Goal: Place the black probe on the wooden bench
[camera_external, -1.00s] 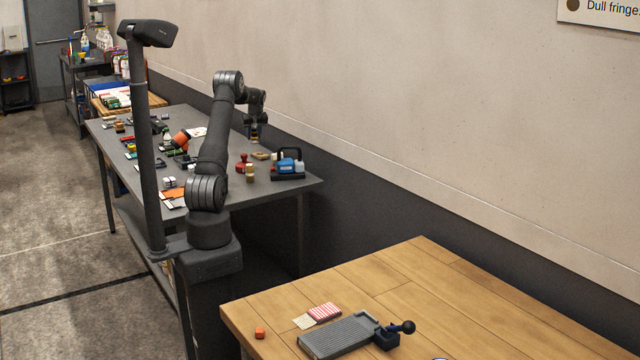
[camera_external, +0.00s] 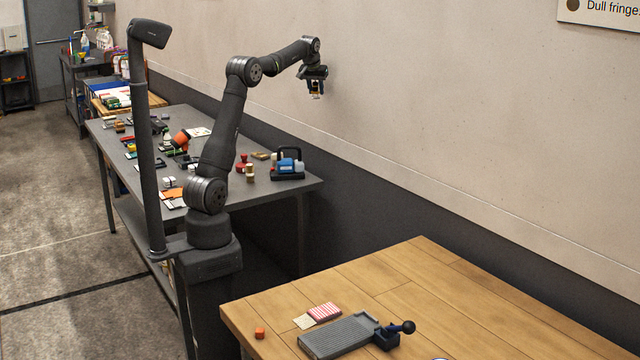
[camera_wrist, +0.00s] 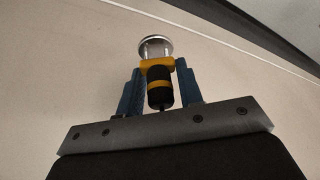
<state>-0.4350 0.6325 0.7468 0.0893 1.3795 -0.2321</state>
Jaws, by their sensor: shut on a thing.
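The black probe (camera_wrist: 159,90), with yellow bands and a round silvery disc at its far end, is between the blue fingers of my gripper (camera_wrist: 159,88) in the wrist view. My gripper is shut on it. In the external view my gripper (camera_external: 315,88) is raised in front of the wall, high above the right end of the grey table; the probe is only a small yellow and dark shape there. The wooden bench (camera_external: 410,290) stands at the lower right, lower than and apart from the gripper.
On the bench are a grey ribbed plate with a blue clamp (camera_external: 345,335), a red-striped packet (camera_external: 324,312) and an orange cube (camera_external: 260,333). The bench's back and right are clear. The grey table (camera_external: 285,192) holds a blue tool (camera_external: 289,165) and many small items.

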